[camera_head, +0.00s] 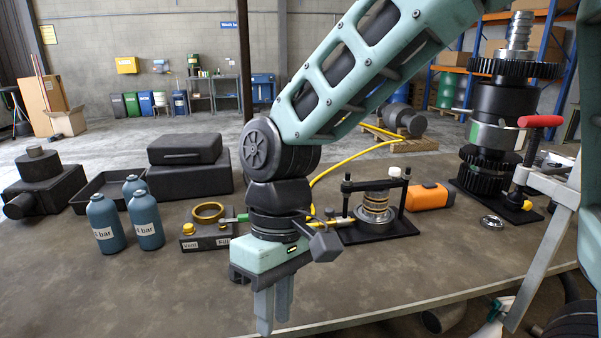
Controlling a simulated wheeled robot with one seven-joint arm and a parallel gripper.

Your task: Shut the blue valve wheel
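I cannot make out a blue valve wheel in this view. A dark manifold block (205,234) with labels that read "Vent" and "Fill" sits at the middle of the bench. The fingers look close together, but the angle hides the gap. My wrist may cover things behind it.
Blue bottles (148,222) marked "bar" stand left of the block. A spring press (375,208), a yellow hose (335,165), an orange case (430,196) and a gear stack (497,120) stand to the right. The bench front at left is clear.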

